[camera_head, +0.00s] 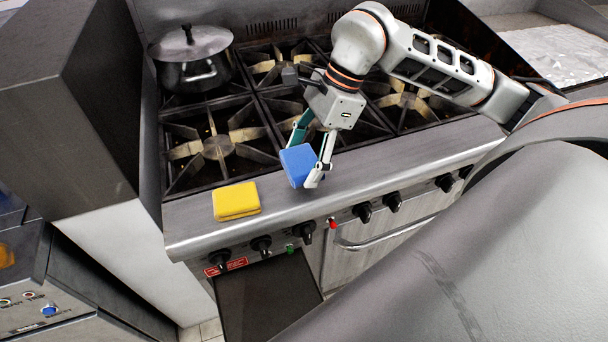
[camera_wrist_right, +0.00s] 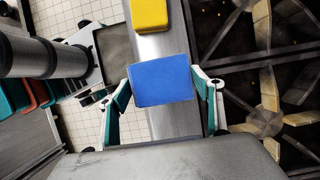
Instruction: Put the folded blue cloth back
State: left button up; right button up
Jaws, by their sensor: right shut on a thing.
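The folded blue cloth (camera_head: 298,164) is a thick square pad held in my right gripper (camera_head: 307,165), above the steel front ledge of the stove. My right gripper is shut on it, one finger at each side. In the right wrist view the blue cloth (camera_wrist_right: 161,81) sits between the two fingers (camera_wrist_right: 165,100). A folded yellow cloth (camera_head: 236,201) lies flat on the ledge to the left of the blue one. It also shows at the top of the right wrist view (camera_wrist_right: 150,14). My left gripper is not in view.
The stove ledge (camera_head: 380,157) is bare to the right of the blue cloth. Behind are black burner grates (camera_head: 217,147) and a lidded pot (camera_head: 192,60) at back left. Control knobs (camera_head: 262,244) line the front. A dark cabinet (camera_head: 70,120) stands left.

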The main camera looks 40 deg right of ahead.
jog(key=shift+f, duration=2.6)
jog(key=shift+f, duration=0.1)
jog(key=o, duration=0.8)
jog(key=shift+f, duration=0.1)
jog(key=shift+o, duration=0.4)
jog(key=shift+d+r, duration=0.1)
jog(key=shift+r, duration=0.3)
jog(key=v, duration=1.1)
jog(key=shift+r, duration=0.3)
jog(key=shift+d, duration=0.1)
